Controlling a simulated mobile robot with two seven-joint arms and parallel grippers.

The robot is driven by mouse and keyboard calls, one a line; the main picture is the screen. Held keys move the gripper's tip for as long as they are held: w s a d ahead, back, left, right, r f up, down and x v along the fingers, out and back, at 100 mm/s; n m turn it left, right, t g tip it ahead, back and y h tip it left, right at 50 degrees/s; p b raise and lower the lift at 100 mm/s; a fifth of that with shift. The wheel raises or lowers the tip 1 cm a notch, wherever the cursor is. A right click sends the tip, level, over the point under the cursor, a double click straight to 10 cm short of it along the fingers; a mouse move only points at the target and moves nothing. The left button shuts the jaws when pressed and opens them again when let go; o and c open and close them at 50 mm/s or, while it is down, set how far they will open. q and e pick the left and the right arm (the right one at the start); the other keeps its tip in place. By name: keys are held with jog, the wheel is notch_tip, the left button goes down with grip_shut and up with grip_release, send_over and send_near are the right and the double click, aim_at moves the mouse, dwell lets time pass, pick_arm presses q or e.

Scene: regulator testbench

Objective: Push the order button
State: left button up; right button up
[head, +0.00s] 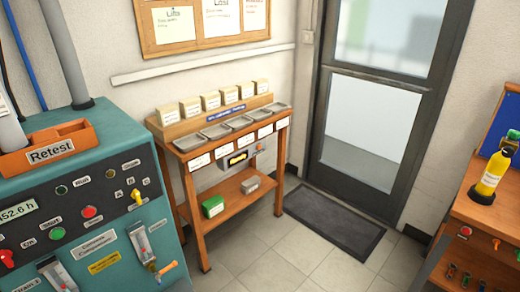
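No button with a readable "order" label shows, so I cannot tell which one it is. In the head view a teal test bench (125,150) at the left has a red round button (89,211) and a green round button (57,233) on its front panel. A grey box with a yellow label (238,158) sits under the top of the middle wooden table. Neither of my grippers is in view.
An orange "Retest" bin (48,147) stands on the teal bench. A yellow bottle (489,174) stands at right. Floor (275,246) and dark mat (335,222) are clear.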

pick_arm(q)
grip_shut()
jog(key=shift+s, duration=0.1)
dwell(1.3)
